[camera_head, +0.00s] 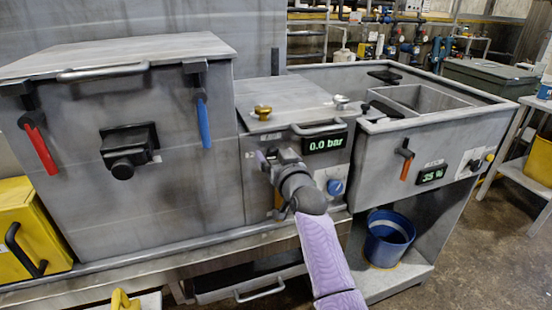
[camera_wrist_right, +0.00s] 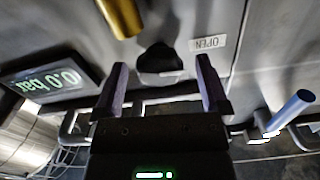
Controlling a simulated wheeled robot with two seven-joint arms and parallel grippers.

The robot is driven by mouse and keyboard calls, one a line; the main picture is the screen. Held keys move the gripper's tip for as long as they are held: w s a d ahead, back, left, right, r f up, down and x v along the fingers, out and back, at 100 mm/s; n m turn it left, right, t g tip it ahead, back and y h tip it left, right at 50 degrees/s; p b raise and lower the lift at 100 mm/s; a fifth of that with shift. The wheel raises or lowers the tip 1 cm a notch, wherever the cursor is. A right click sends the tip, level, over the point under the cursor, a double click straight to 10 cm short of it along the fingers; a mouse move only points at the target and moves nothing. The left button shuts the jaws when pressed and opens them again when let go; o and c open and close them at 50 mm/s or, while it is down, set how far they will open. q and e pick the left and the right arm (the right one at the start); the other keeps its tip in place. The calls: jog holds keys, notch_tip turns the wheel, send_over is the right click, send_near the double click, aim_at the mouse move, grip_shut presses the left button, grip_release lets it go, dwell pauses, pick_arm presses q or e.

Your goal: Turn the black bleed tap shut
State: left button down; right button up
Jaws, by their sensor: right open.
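The black bleed tap (camera_wrist_right: 160,62) shows in the right wrist view as a dark knob on the grey metal panel, beside an upside-down OPEN label (camera_wrist_right: 207,43). My right gripper (camera_wrist_right: 160,80) is open, with one finger on each side of the tap in that view. Whether the fingers touch it cannot be told. In the head view my right gripper (camera_head: 267,158) is at the middle unit's front, left of the 0.0 bar display (camera_head: 325,143), and hides the tap. My left gripper is not in view.
A brass part (camera_wrist_right: 122,15) is close to the tap. A blue-handled lever (camera_head: 203,122) hangs on the left cabinet. A blue bucket (camera_head: 388,240) stands below.

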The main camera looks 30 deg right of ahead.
jog(key=c, duration=1.2)
jog(key=shift+c, duration=0.3)
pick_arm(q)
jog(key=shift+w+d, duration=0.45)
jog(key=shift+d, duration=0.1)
